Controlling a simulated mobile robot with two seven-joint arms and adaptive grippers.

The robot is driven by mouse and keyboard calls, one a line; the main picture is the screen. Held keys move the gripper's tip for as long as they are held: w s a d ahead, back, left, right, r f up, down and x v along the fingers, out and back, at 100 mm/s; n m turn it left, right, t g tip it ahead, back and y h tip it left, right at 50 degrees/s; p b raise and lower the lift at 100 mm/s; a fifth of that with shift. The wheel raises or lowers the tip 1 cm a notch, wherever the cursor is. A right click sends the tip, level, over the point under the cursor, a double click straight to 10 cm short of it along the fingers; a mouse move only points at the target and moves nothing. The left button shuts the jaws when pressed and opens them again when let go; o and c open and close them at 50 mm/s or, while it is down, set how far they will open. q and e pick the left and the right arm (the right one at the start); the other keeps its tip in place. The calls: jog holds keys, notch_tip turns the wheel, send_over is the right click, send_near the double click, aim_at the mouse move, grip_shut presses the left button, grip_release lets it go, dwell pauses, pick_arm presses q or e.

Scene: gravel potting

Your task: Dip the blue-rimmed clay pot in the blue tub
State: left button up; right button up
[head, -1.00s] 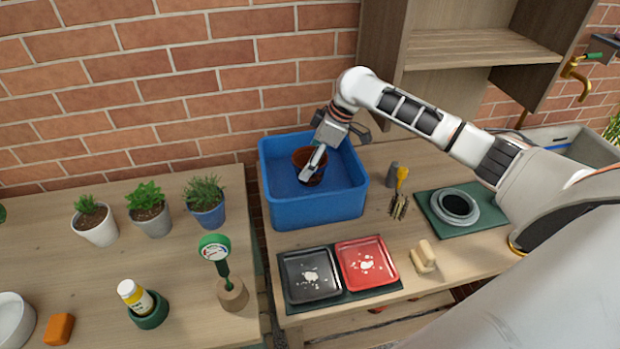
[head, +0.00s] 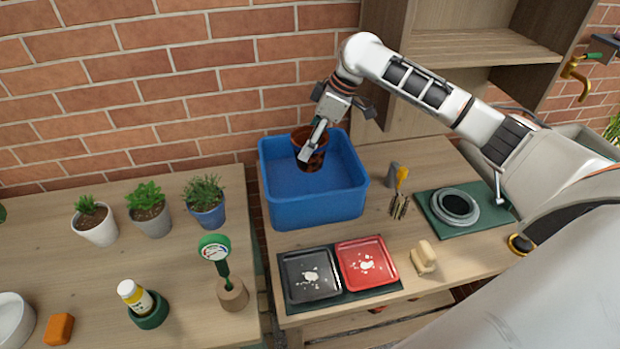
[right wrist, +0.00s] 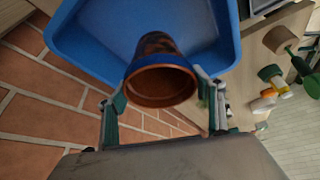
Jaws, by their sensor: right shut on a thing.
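The clay pot (head: 314,160) is reddish brown with dark, wet-looking patches on its lower body. My left gripper is not in view.
Black (head: 310,290) and red (head: 366,278) trays stand in front of the tub. Small tools (head: 400,195) and a grey ring-shaped dish (head: 455,206) lie to the right. Potted plants (head: 150,212) and a gauge (head: 215,250) stand on the left table. A brick wall rises behind.

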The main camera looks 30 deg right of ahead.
jog(key=shift+r, duration=2.6)
jog(key=shift+r, duration=0.1)
jog(key=shift+r, duration=1.4)
